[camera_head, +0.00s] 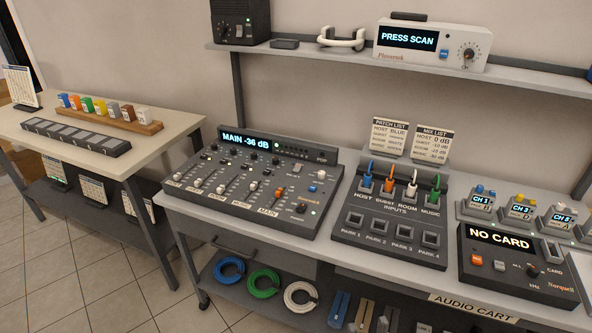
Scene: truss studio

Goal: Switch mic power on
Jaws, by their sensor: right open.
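The mixing console (225,205) stands on the left part of the audio cart, its display (246,141) reading "MAIN -36 dB". It carries rows of small knobs and faders, with an orange cap (279,192) on the main fader. Neither of my grippers can be made out.
A patch box (389,251) with several coloured plugs stands right of the console. A recorder (517,266) reads "NO CARD". The upper shelf (350,57) holds a scanner unit (431,42) and headphones (342,38). A side table (100,162) stands left.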

